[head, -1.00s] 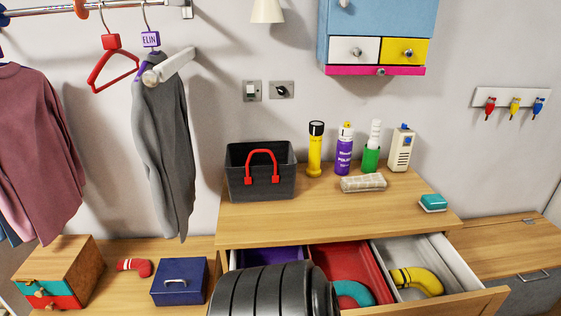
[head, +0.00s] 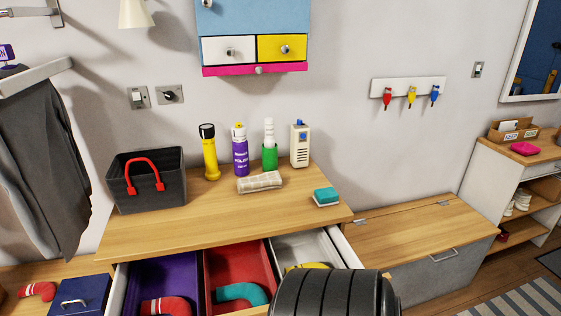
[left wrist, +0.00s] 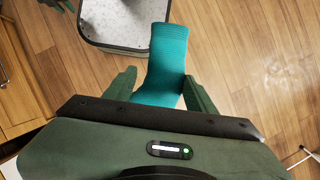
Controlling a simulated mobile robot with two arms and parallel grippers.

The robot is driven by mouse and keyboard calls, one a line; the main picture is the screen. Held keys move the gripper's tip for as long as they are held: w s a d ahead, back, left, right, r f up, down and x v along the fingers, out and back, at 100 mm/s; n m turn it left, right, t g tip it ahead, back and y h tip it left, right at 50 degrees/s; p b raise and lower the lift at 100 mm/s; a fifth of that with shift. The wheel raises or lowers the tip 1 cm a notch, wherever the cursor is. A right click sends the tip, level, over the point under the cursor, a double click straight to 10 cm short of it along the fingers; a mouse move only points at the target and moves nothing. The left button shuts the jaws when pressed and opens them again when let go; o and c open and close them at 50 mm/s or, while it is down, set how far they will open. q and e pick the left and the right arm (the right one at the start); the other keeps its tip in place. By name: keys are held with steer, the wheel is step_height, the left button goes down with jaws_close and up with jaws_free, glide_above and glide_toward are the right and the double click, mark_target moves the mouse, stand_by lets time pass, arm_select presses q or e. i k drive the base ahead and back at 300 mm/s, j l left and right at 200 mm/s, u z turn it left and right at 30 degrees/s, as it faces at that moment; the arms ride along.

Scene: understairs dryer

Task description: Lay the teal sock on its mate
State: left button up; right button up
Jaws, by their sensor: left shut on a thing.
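A teal sock (left wrist: 160,60) hangs between the fingers of my left gripper (left wrist: 160,90) in the left wrist view; the gripper is shut on it. Another teal sock (head: 241,293) lies curved in the red compartment (head: 236,260) of the open drawer in the head view. My left gripper itself does not show in the head view, where a dark ribbed part of my arm hides the drawer's right front.
The purple compartment (head: 165,272) holds a red sock (head: 165,306); the grey one (head: 305,245) holds a partly hidden yellow sock (head: 308,267). On the dresser top (head: 215,220) stand a dark basket (head: 146,180), a yellow torch (head: 209,155), bottles and a teal-topped block (head: 326,197).

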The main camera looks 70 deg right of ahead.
mark_target(241, 296)
steer(key=z, duration=0.4)
steer(key=k+l+z, duration=0.1)
steer(key=z, duration=0.75)
steer(key=k+l+z, duration=0.1)
steer(key=z, duration=0.3)
steer(key=l+z, duration=0.15)
steer(key=z, duration=0.3)
